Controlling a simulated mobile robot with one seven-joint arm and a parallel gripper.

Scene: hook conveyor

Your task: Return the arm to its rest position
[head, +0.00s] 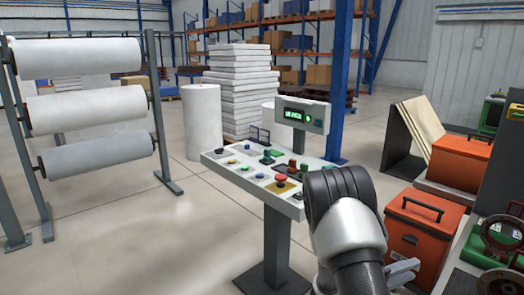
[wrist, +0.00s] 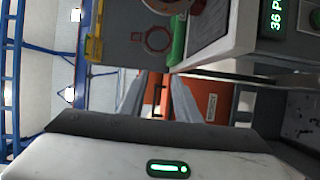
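My arm reaches up from the bottom of the head view, its dark elbow and silver link standing in front of the control panel's right end. My gripper (head: 403,271) shows only in part at the lower right, beside the front orange box. In the wrist view the two grey fingers of my gripper (wrist: 157,90) stand apart with nothing between them. An orange box (wrist: 200,103) shows behind them, beyond the fingers. The wrist view is turned on its side.
A control panel (head: 236,172) with buttons and a green-lit display (head: 301,115) stands on a post. Orange boxes (head: 424,236) and a dark machine are at the right. White rolls (head: 90,109) hang on a rack at the left. Floor between rack and panel is clear.

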